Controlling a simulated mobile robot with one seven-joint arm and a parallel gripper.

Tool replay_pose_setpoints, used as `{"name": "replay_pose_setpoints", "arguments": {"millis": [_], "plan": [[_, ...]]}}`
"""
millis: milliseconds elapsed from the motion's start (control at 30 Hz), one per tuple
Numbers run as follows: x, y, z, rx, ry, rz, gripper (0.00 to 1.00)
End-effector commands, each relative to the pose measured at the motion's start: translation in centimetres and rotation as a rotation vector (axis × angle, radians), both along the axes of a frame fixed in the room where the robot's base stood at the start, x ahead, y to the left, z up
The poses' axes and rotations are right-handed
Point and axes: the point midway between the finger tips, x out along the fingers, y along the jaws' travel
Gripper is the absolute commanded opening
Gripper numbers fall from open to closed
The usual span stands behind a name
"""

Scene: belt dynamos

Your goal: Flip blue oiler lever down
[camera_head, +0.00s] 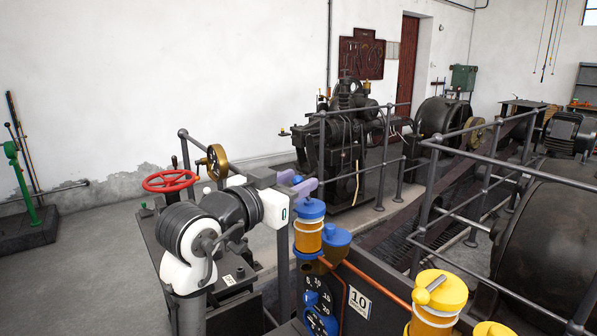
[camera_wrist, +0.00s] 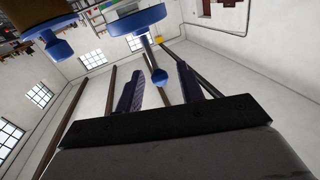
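The blue oiler (camera_head: 310,209) has a blue cap over an amber glass, just below my gripper (camera_head: 295,183). In the wrist view, its blue cap (camera_wrist: 137,21) is at the top, and the lever (camera_wrist: 157,73), a light rod with a rounded blue end, sticks out from it. My gripper (camera_wrist: 158,82) is open, with purple fingers apart. The lever's end appears in the gap between them; I cannot tell whether either finger touches it. In the head view the lever is largely hidden by the fingers.
A yellow oiler (camera_head: 438,296) stands at the front right. Grey railings (camera_head: 480,160) and dark machines fill the right.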

Motion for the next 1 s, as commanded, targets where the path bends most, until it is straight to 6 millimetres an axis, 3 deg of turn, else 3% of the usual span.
{"name": "replay_pose_setpoints", "arguments": {"millis": [433,733,1000], "plan": [[1.07,-0.87,-0.05,0.000,0.000,0.000,0.38],[1.05,-0.87,-0.03,0.000,0.000,0.000,0.01],[0.99,-0.79,-0.30,-0.015,-0.010,0.000,0.00]]}}
